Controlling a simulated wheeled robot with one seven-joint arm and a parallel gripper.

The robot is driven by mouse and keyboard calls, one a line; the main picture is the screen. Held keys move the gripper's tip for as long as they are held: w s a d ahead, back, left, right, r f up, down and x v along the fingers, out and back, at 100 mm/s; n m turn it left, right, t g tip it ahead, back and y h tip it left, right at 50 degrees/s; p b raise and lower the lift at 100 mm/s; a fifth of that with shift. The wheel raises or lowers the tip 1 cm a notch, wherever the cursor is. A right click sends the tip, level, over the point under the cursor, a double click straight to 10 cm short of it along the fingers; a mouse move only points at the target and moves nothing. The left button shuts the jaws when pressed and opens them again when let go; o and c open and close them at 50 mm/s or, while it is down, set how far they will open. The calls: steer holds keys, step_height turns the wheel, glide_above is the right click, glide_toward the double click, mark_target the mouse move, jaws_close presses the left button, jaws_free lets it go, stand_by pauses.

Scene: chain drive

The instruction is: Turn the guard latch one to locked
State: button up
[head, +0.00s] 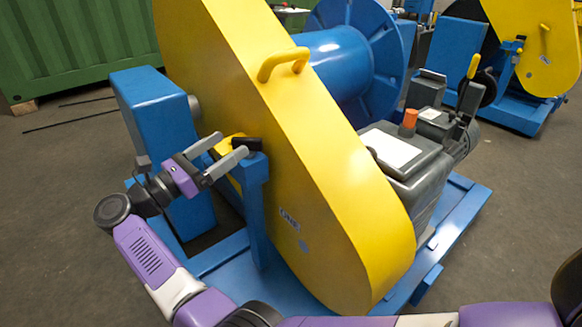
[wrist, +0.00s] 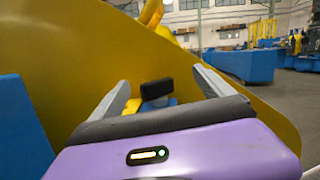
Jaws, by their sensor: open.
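The guard latch one has a black grip (head: 247,144) and a yellow part (head: 226,146) on top of a blue post (head: 256,205), beside the big yellow guard (head: 345,200). My gripper (head: 233,143) is open at the latch, its two grey fingers spread to either side of it. In the wrist view, the black grip (wrist: 157,88) shows between the fingertips, with blue below it and a yellow part at its lower left. I see no contact between fingers and grip. The palm hides the lower part of the latch there.
A blue box-shaped housing (head: 158,110) stands left of the guard, close to my wrist. A yellow handle (head: 283,62) juts from the guard. A grey motor (head: 405,165) sits behind it on the blue base frame (head: 455,215). Open floor lies at the left.

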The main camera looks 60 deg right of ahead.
mark_target(243, 137)
steer(key=shift+s+d+r+n+t+h+p, duration=0.3)
steer(key=shift+s+d+r+n+h+p, duration=0.1)
steer(key=shift+s+n+h+p, duration=0.15)
steer(key=shift+s+d+r+n+t+h+p, duration=0.35)
steer(key=shift+s+n+h+p, duration=0.1)
steer(key=shift+n+p, duration=0.2)
steer(key=s+a+r+m+t+y+p, duration=0.3)
steer(key=s+a+m+t+y+p, duration=0.1)
steer(key=s+m+t+y+p, duration=0.2)
steer(key=s+a+r+m+t+y+p, duration=0.3)
steer(key=s+a+m+t+y+p, duration=0.2)
steer(key=s+m+t+p, duration=0.4)
steer(key=s+a+r+m+t+y+p, duration=0.3)
steer(key=s+m+t+y+p, duration=0.4)
steer(key=m, duration=0.5)
steer(key=shift+s+a+r+t+y, duration=0.25)
steer(key=shift+s+a+t+y, duration=0.4)
steer(key=shift+s+t, duration=0.55)
steer(key=shift+a, duration=0.1)
steer(key=shift+c, duration=0.2)
